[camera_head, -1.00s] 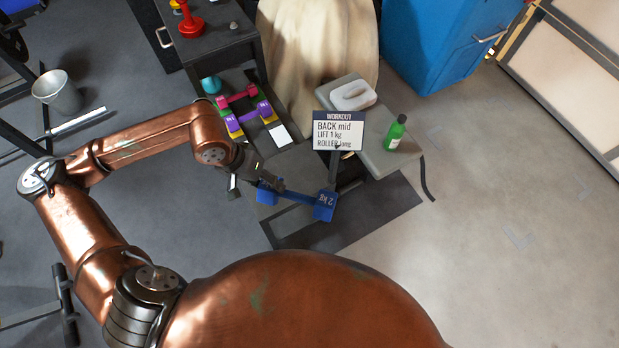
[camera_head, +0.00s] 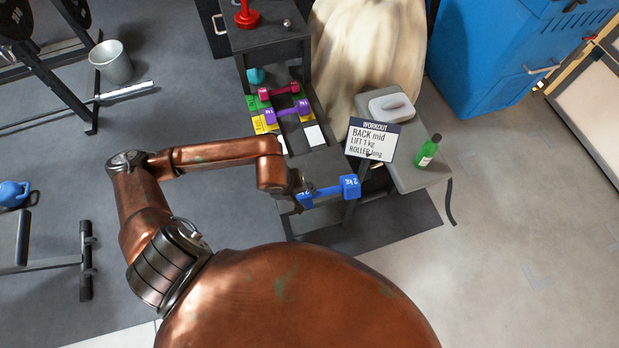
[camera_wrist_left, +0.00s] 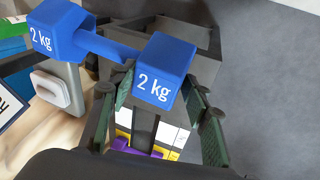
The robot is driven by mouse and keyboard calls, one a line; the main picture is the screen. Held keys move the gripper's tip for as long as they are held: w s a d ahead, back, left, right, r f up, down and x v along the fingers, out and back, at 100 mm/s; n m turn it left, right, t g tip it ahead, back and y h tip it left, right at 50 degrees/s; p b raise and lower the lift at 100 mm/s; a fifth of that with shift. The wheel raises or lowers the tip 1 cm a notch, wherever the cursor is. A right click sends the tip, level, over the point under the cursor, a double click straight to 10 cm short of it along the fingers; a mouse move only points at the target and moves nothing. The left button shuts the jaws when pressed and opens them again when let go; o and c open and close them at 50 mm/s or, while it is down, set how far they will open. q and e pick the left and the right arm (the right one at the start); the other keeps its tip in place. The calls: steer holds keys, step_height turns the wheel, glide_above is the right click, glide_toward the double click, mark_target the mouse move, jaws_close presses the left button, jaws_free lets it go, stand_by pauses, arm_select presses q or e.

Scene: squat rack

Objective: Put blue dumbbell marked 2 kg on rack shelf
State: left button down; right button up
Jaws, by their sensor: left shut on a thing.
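The blue dumbbell (camera_head: 350,187), marked 2 kg on both heads in the left wrist view (camera_wrist_left: 112,48), is in the air in front of the rack's near end. My left gripper (camera_head: 306,193) is shut on it towards its left end in the head view. In the left wrist view the green-padded fingers (camera_wrist_left: 160,98) lie on either side of one head; the other head sticks out free. The rack shelf (camera_head: 324,162) is dark, with a purple dumbbell (camera_head: 288,111) and a pink dumbbell (camera_head: 279,90) farther back on coloured marks. My right gripper is out of view.
A white card (camera_head: 314,136) lies on the rack beside a bare dark stretch. A workout sign (camera_head: 372,140) stands just right of the rack. A grey bench (camera_head: 424,178) with a green bottle (camera_head: 428,150) is farther right. A dark cabinet (camera_head: 262,42) stands behind.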

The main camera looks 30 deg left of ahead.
arm_select(q)
steer(key=shift+w+a+f+n, duration=0.2)
steer(key=shift+w+f+n, duration=0.05)
steer(key=shift+n, duration=0.15)
steer(key=w+a+f+b, duration=0.1)
steer(key=w+a+f, duration=0.1)
steer(key=a+f, duration=0.1)
steer(key=w+a+f+b, duration=0.1)
steer(key=w+a+f, duration=0.2)
steer(key=a+f, duration=0.1)
steer(key=w+a+f+b, duration=0.2)
steer(key=w+a+f, duration=0.1)
steer(key=f, duration=0.2)
steer(key=shift+w+a+f, duration=0.15)
steer(key=shift+a+f, duration=0.25)
steer(key=shift+r, duration=0.1)
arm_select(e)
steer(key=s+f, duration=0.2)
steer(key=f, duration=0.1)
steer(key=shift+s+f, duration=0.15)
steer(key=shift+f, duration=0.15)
arm_select(q)
steer(key=c, duration=1)
jaws_free()
steer(key=shift+s+f, duration=0.25)
steer(key=shift+f, duration=0.05)
steer(key=shift+c, duration=0.2)
